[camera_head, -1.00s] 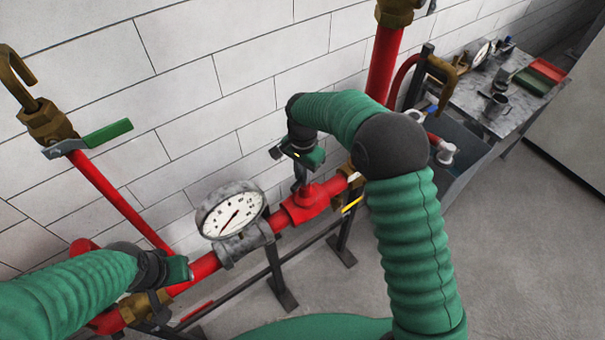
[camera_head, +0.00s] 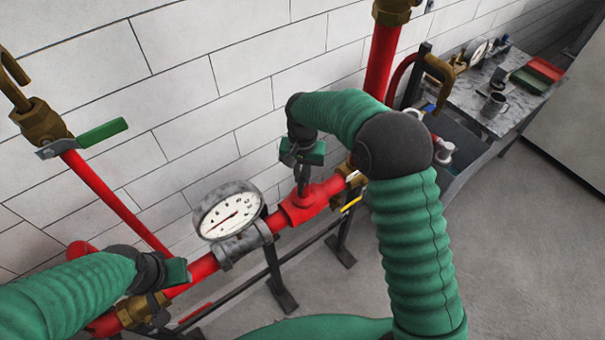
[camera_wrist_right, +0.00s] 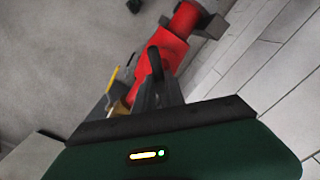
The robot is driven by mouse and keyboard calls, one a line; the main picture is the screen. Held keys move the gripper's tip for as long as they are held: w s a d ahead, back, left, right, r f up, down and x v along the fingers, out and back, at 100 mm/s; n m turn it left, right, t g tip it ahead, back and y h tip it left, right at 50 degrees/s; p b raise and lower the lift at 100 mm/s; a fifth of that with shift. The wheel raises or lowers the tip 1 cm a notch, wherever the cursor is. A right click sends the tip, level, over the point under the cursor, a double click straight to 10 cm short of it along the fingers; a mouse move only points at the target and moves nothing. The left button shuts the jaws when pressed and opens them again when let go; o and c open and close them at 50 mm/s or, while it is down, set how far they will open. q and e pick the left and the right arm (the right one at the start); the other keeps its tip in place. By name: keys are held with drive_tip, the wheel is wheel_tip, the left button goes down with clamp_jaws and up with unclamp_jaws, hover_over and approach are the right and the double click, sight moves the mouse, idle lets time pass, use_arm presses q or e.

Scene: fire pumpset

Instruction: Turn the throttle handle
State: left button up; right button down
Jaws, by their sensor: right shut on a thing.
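A red valve body (camera_head: 306,203) sits on the red horizontal pipe, right of the round gauge (camera_head: 230,213). My right gripper (camera_head: 303,178) reaches down to the throttle handle on top of this valve. In the right wrist view, the right gripper (camera_wrist_right: 158,92) is shut on the dark throttle handle (camera_wrist_right: 154,62), with the red valve (camera_wrist_right: 165,48) just beyond it. In the head view the handle is mostly hidden by the gripper. My left gripper (camera_head: 178,275) is at the left part of the pipe, and its fingers are too hidden to tell if they are open.
A green-handled lever valve (camera_head: 103,134) is on the pipe at upper left. A thick red vertical pipe (camera_head: 383,60) rises behind my right arm. A grey table (camera_head: 470,88) with a mug (camera_head: 495,104) stands at the back right. The floor on the right is clear.

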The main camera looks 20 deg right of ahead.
drive_tip(key=shift+s+f, duration=0.15)
drive_tip(key=shift+s, duration=0.05)
drive_tip(key=c, duration=1.8)
unclamp_jaws()
drive_tip(key=o, duration=0.4)
drive_tip(key=shift+w+a, duration=0.1)
drive_tip(key=shift+r, duration=0.35)
wheel_tip(320, 180, up, 8)
drive_tip(key=b, duration=0.3)
drive_tip(key=shift+w, duration=0.15)
wheel_tip(320, 180, up, 8)
hover_over(302, 178)
drive_tip(key=shift+a+r+b, duration=0.1)
drive_tip(key=shift+b, duration=0.2)
